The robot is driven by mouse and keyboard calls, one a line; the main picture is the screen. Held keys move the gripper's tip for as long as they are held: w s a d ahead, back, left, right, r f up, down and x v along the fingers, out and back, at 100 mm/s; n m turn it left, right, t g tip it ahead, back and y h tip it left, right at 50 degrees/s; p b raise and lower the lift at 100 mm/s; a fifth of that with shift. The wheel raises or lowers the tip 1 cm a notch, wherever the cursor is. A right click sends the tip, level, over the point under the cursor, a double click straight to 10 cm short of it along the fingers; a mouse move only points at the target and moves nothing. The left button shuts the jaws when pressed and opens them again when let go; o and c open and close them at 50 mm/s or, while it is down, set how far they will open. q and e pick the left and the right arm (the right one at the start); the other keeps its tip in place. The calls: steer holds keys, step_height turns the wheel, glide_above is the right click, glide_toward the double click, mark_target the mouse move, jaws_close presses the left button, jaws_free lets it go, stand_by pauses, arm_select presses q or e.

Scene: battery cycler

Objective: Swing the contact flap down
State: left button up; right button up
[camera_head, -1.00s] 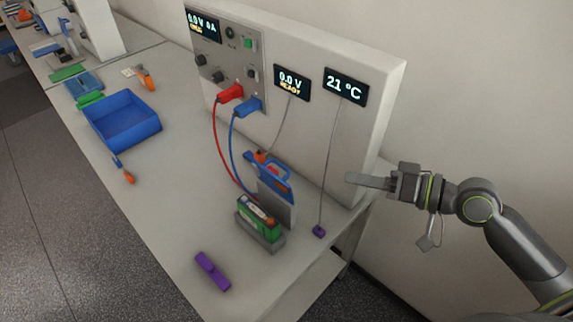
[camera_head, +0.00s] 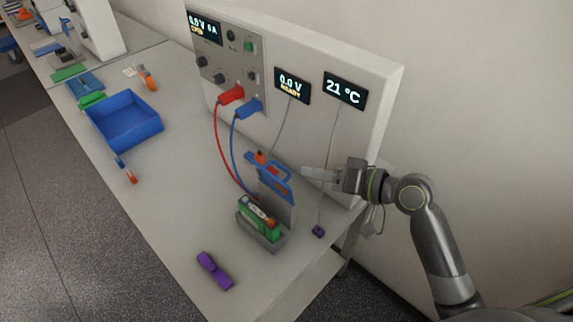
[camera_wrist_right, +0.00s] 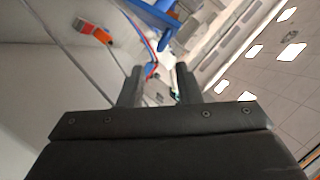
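The contact flap (camera_head: 270,178), a blue frame with a handle, stands raised at the back of a grey holder (camera_head: 263,240). A green battery pack (camera_head: 250,212) sits in the holder. My right gripper (camera_head: 306,172) is just right of the flap's upper part and looks apart from it. In the right wrist view, its two fingers (camera_wrist_right: 158,78) are spread with nothing held between them. A blue part (camera_wrist_right: 152,14), seemingly the flap, shows beyond the fingers. My left gripper is out of view.
The cycler panel (camera_head: 335,125) with its displays stands behind. Red (camera_head: 217,135) and blue (camera_head: 232,150) cables run down towards the holder. A purple clip (camera_head: 214,270) and a blue bin (camera_head: 125,120) lie on the bench.

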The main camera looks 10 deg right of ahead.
mark_target(276, 181)
steer(key=p+x, duration=0.1)
steer(key=x, duration=0.6)
steer(key=shift+w+a+f+p, duration=0.1)
steer(key=shift+w+a+p, duration=0.1)
steer(key=shift+a+p, duration=0.15)
steer(key=shift+d, duration=0.1)
steer(key=shift+c, duration=0.4)
jaws_close()
